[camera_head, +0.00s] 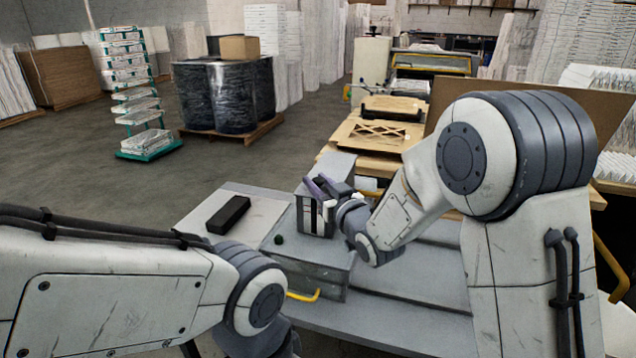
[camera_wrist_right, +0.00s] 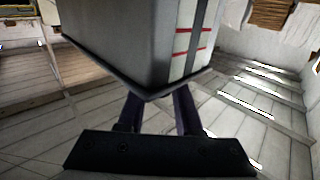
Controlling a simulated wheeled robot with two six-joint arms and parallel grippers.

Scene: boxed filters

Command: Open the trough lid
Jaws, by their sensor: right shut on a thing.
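The grey trough (camera_head: 318,280) sits on the bench with a flat top and a yellow handle (camera_head: 303,296) low on its front. The top looks closed. My right gripper (camera_head: 322,188) is above the trough, its purple fingers shut on a grey box with a striped label (camera_head: 312,218). In the right wrist view the box (camera_wrist_right: 125,45) fills the upper middle, with red lines on its pale strip. The fingers (camera_wrist_right: 157,112) reach up to its lower edge, and their contact is partly hidden. My left arm shows at the lower left; its gripper is not in view.
A black block (camera_head: 229,215) lies on the light panel left of the trough. Flat cardboard (camera_head: 375,133) lies behind. Wrapped drums (camera_head: 225,95) stand on a pallet across clear floor.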

